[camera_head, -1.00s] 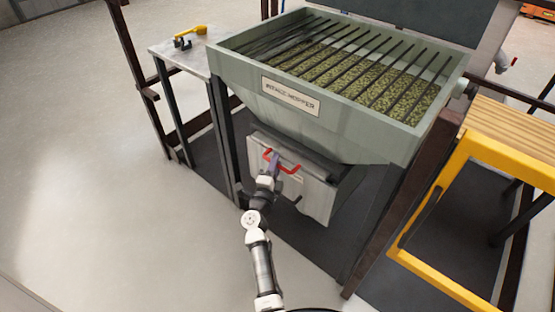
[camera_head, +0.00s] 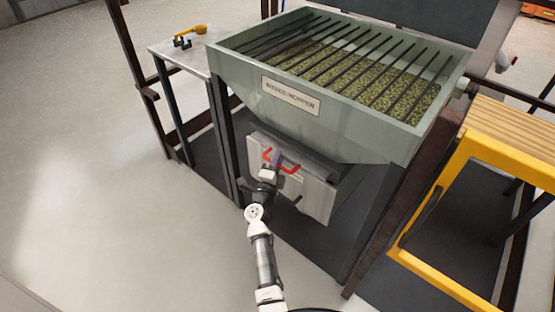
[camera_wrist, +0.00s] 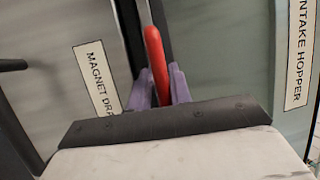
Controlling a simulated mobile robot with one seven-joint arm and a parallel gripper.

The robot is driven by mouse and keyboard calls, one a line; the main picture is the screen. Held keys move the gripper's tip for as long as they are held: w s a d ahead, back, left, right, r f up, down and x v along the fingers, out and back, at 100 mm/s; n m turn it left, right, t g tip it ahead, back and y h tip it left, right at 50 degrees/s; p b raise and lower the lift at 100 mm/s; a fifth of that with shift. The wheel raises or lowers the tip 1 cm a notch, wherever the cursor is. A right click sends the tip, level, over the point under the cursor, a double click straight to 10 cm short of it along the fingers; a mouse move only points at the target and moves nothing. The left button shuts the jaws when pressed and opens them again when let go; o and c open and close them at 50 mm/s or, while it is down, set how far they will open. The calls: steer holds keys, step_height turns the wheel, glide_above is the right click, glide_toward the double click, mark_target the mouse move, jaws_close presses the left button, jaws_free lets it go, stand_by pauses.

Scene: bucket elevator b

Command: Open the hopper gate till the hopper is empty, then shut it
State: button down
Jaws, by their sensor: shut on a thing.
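The pale green intake hopper (camera_head: 250,100) stands on dark legs and holds a greenish granular load (camera_head: 350,75) under a dark bar grate. Below its sloped body is a grey box front with a red handle (camera_head: 290,170). My gripper (camera_head: 274,158) is at this handle. In the wrist view, the purple fingers of my gripper (camera_wrist: 160,88) are shut on the red handle (camera_wrist: 154,55), one finger on each side. A label reading "MAGNET DRA…" (camera_wrist: 97,80) is on the panel beside it, partly cut off. The gate plate itself cannot be made out.
A small table (camera_head: 185,58) at the left carries a yellow-handled tool (camera_head: 190,31). A yellow frame with a slatted wooden top (camera_head: 515,135) stands at the right. Dark posts flank the hopper. The floor (camera_head: 90,200) at the left is clear.

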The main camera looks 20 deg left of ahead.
steer(key=s+a+p, duration=0.4)
steer(key=s, duration=0.6)
steer(key=shift+s+r+p, duration=0.25)
steer(key=shift+r+p, duration=0.05)
steer(key=shift+r, duration=0.15)
steer(key=shift+a, duration=0.1)
steer(key=c, duration=1.5)
jaws_free()
steer(key=shift+o, duration=0.2)
steer(key=shift+f, duration=0.1)
